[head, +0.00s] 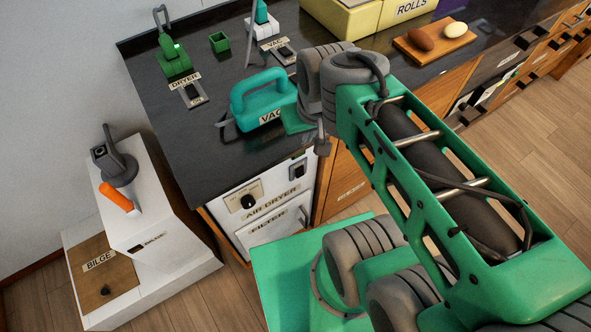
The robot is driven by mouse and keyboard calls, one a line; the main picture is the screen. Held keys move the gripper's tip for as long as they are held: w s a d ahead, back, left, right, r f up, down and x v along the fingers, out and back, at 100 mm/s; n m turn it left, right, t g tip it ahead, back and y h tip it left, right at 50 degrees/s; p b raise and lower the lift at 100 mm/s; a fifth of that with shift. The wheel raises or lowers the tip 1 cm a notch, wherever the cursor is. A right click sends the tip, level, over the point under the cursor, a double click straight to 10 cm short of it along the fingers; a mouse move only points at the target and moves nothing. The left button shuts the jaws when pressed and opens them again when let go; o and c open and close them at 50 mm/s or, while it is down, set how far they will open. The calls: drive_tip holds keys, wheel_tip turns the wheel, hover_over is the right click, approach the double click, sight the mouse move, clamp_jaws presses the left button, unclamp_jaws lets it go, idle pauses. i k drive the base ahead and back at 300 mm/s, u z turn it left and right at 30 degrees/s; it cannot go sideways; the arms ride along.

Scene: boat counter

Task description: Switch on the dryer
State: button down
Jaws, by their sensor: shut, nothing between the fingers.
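A switch plate (189,94) labelled "DRYER", with a dark rocker, is set in the dark counter; "ON" is marked at its near end. I cannot tell which way the rocker is tipped. The white "AIR DRYER" panel (270,200) is on the cabinet front below, with a black knob (249,201) and its own dark switch (297,170). My gripper (322,146) shows only as a small tip beneath my wrist, shut and empty, near the counter's front edge. It is to the right of the "DRYER" switch and apart from it; the wrist hides much of it.
A teal "VAC" unit (268,98) stands between my wrist and the "DRYER" switch. A green device (172,56), a green cup (219,42) and the "VAC" switch (284,52) are farther back. A white bilge unit (150,205) with an orange handle stands at left.

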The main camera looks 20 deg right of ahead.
sight(299, 171)
drive_tip(key=u, duration=0.5)
drive_tip(key=k, duration=1.25)
drive_tip(key=u, duration=0.35)
drive_tip(key=i, duration=0.85)
drive_tip(key=u, duration=0.2)
